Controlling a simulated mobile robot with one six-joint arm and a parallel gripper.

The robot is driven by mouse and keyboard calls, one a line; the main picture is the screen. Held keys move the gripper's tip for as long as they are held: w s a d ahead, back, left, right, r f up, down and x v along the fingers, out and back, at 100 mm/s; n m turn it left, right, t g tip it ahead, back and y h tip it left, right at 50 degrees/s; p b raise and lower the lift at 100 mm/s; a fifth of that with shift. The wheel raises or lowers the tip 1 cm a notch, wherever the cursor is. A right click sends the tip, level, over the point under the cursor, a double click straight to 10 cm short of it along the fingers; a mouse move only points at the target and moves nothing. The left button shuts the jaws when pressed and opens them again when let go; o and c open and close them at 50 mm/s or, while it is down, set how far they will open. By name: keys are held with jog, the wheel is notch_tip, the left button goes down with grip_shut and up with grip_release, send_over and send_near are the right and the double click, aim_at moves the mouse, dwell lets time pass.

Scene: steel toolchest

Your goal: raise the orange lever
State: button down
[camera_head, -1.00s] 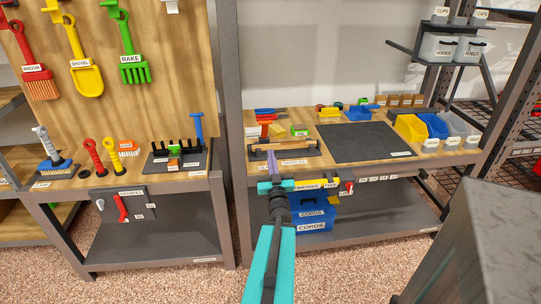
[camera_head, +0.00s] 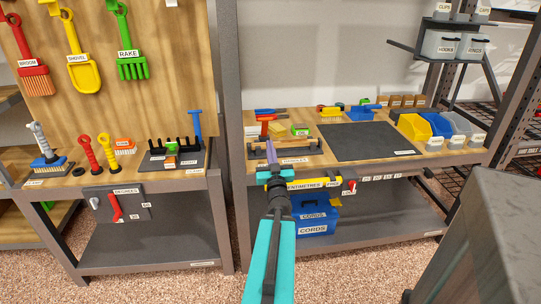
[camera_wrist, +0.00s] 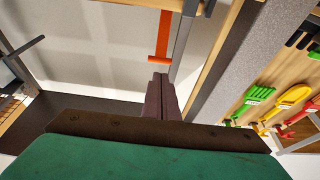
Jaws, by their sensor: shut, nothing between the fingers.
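My gripper (camera_head: 271,152) has purple fingers pressed together, with nothing between them. It points toward the right bench, and in the head view its tips overlap the bench's front part. In the wrist view the shut fingers (camera_wrist: 162,95) stand at the centre. An orange bar (camera_wrist: 163,35) with a short crosspiece shows just beyond the fingertips in the wrist view, which appears upside down. It looks like the orange-red T-shaped piece (camera_head: 265,118) at the bench's left end in the head view. Its base is hidden there. I cannot tell whether the fingers touch it.
The right bench also holds a dark mat (camera_head: 366,142), a yellow bin (camera_head: 413,127) and small coloured blocks. A grey post (camera_head: 229,100) stands left of my gripper. A blue cords box (camera_head: 318,217) sits on the shelf below. A grey cabinet (camera_head: 490,220) stands at the right front.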

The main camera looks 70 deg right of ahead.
aim_at(265, 120)
jog(key=shift+b+x, duration=1.4)
jog(key=shift+x, duration=4.1)
jog(key=shift+w+r+p, duration=0.1)
jog(key=shift+r+p, duration=0.1)
jog(key=shift+p, duration=0.2)
